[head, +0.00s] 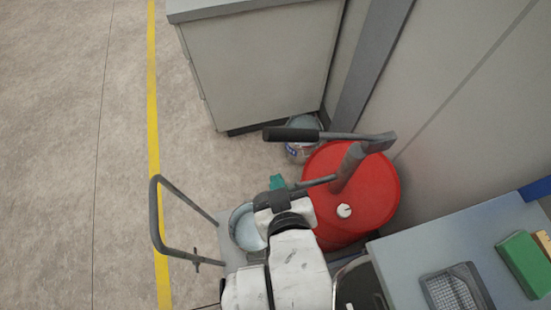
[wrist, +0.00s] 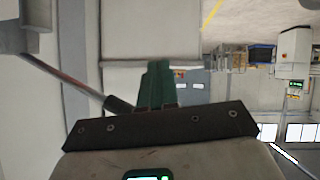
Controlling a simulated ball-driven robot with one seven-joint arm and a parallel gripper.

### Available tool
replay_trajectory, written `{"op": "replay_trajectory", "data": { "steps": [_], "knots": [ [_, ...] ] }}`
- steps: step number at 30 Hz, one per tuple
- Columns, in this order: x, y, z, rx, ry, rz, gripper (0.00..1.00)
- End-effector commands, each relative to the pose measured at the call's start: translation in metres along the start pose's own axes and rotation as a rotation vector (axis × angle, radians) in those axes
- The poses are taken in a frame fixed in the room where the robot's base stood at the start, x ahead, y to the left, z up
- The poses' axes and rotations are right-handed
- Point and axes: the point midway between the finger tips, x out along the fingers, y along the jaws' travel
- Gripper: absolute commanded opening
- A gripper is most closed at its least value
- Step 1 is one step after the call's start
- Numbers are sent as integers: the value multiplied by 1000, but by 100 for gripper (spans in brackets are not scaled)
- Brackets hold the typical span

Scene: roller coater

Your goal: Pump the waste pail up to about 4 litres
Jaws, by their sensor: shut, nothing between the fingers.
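A red drum (head: 375,205) stands against the wall with a grey hand pump (head: 349,165) on top. The pump's lever reaches left and ends in a black grip (head: 291,134); the grip also shows in the wrist view (wrist: 119,105). A spout pipe (head: 319,182) runs left from the pump. A pail (head: 236,232) with pale contents sits left of the drum, partly hidden by my arm; its level cannot be read. My gripper (head: 277,183) is above the pail's far side, below the grip in the head view. Its green fingers (wrist: 158,85) are shut and empty, close beside the grip.
The pail stands on a grey trolley with a bent-tube handle (head: 157,220). A second bucket (head: 300,153) sits behind the drum by a grey cabinet (head: 265,70). A bench (head: 410,250) at the right holds a green block (head: 523,263) and a grey tray (head: 455,290). The floor left is clear.

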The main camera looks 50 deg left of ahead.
Motion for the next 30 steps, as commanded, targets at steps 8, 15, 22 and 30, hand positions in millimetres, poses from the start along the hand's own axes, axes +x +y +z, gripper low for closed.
{"op": "replay_trajectory", "data": {
  "steps": [8, 15, 22, 30],
  "knots": [
    [-46, 2, -2, 0, 4, 2, 0],
    [-58, 2, -2, -1, 4, 2, 0],
    [-58, 2, -3, -1, 4, 2, 0],
    [-58, 2, -3, -1, 4, 2, 0]
  ]
}}
